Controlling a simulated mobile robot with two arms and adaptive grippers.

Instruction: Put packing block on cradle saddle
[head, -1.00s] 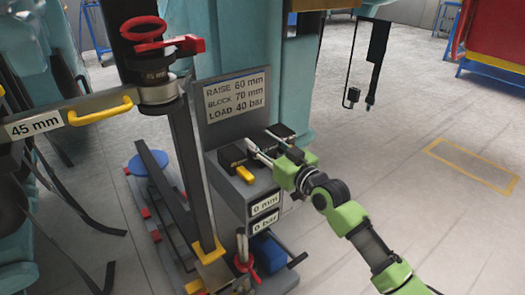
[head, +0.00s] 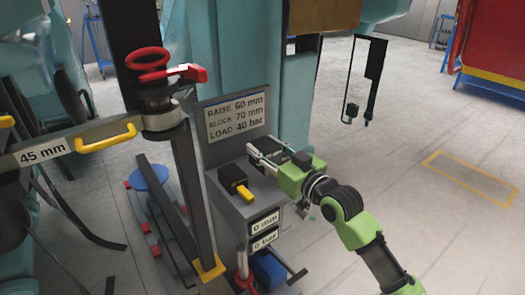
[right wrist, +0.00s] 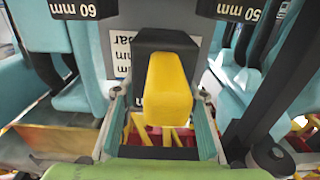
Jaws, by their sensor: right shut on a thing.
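My right gripper (head: 262,156) is at the upper right of the grey console, in front of its sign. I cannot pick out the cradle saddle with certainty. My left gripper is not in view.
The grey console (head: 228,212) carries a black box with a yellow lever (head: 246,194), close left of my gripper. A dark post (head: 191,190) and a bar marked 45 mm (head: 60,148) stand left. Open floor (head: 440,225) lies right.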

